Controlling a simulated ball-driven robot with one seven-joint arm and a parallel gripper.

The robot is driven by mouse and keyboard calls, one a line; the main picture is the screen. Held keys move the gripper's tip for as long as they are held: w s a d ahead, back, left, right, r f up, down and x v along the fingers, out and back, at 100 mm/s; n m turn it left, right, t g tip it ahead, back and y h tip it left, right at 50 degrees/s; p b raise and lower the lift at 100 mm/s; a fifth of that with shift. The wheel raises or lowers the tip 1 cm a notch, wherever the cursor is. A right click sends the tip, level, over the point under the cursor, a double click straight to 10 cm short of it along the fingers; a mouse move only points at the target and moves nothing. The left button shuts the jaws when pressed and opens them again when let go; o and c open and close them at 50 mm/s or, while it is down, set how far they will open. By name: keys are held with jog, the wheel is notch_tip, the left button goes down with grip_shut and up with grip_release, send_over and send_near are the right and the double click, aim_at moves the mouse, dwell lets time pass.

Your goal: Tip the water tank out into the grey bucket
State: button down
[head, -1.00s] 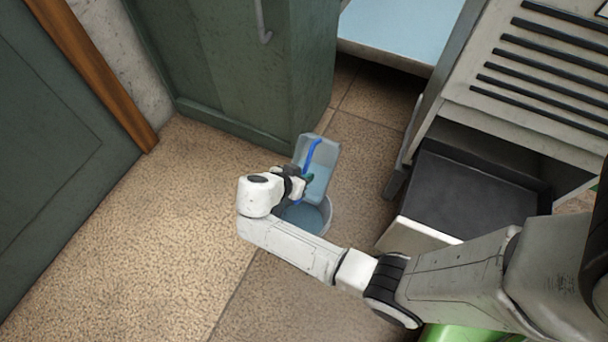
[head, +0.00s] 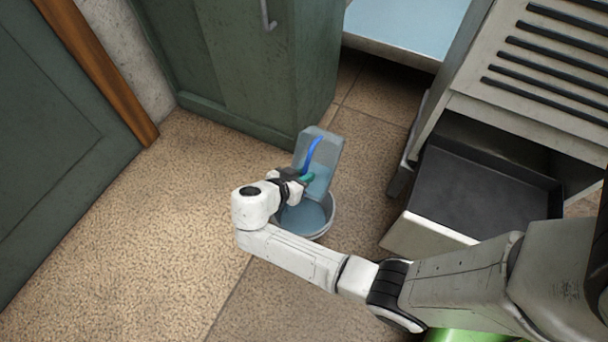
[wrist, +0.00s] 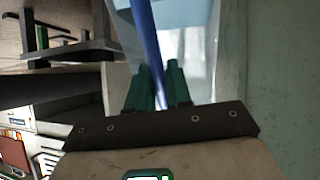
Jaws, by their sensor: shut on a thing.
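The water tank (head: 323,148) is a translucent pale grey-blue box with a blue handle (head: 313,153). It is tilted above the grey bucket (head: 329,229), which stands on the floor with bluish water inside. My gripper (head: 306,179) is shut on the tank's blue handle. In the wrist view the green fingertips of my gripper (wrist: 158,85) pinch the blue handle (wrist: 146,45), with the pale tank wall (wrist: 198,40) behind. The tank hides part of the bucket's far rim. I cannot tell how much water is left in the tank.
A dark green cabinet (head: 235,70) stands just behind the tank. To the right, a slatted light unit (head: 540,90) has an open dark drawer (head: 480,190) close to the bucket. A green door (head: 60,130) is at the left. The tiled floor (head: 190,220) at left is clear.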

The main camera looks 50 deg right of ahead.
jog(key=shift+s+a+f+h+b, duration=0.15)
jog(key=shift+a+f+h+b, duration=0.65)
jog(key=shift+b, duration=1.15)
